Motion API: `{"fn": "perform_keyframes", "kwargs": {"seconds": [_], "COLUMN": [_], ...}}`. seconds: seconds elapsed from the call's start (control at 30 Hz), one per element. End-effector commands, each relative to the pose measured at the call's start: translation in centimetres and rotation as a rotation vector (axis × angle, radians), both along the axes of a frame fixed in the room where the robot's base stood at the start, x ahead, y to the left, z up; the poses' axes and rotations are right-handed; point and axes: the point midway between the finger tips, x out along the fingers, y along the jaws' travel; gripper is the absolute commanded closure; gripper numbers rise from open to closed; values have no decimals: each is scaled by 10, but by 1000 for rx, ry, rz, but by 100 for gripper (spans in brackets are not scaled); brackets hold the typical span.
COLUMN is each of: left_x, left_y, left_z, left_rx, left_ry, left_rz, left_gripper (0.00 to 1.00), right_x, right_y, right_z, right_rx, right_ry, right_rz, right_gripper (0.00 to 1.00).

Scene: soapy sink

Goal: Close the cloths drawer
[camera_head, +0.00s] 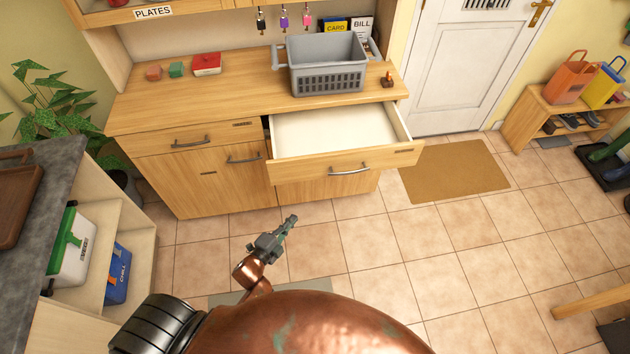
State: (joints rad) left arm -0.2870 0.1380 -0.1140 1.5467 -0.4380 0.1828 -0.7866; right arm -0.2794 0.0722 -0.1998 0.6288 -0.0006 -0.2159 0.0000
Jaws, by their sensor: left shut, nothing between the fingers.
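The open drawer (343,174) sticks out from the right half of the wooden cabinet (205,187). Its white inside looks empty, and a grey bar handle (349,170) is on its front. I cannot read the label on its front, so I cannot tell whether it is the cloths drawer. My left gripper (291,220) is shut and empty, in front of the cabinet and apart from the drawer, below and left of the handle in the picture. My right gripper does not show.
A grey basket (327,77) stands on the cabinet top above the drawer. A shut drawer (190,139) is at left. A counter (62,160) with shelves stands at far left. A brown mat (453,170) lies by the white door (470,60). The tiled floor (400,245) at right is mostly clear.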

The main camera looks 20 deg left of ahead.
Motion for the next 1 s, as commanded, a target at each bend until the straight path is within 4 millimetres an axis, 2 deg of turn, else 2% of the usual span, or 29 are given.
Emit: {"fn": "perform_keyframes", "kwargs": {"seconds": [0.03, 0.1, 0.2, 0.27, 0.47, 0.83, 1.0], "left_x": [10, 17, 22, 25, 50, 123, 143], "left_y": [-6, -12, -17, -19, -25, -39, -24], "left_z": [25, 59, 88, 97, 101, 100, 99], "left_rx": [62, 136, 200, 217, 224, 221, 223], "left_ry": [-78, -162, -234, -255, -265, -260, -258], "left_rz": [-32, -63, -86, -92, -96, -94, -94], "left_gripper": [100, 100, 100, 100, 100, 100, 100], "right_x": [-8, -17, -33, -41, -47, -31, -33], "right_y": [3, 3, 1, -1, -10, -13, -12], "right_z": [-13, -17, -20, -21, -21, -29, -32], "right_rx": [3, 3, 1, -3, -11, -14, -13], "right_ry": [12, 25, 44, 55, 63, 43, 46], "right_rz": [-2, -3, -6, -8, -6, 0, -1], "right_gripper": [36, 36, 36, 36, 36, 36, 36]}}
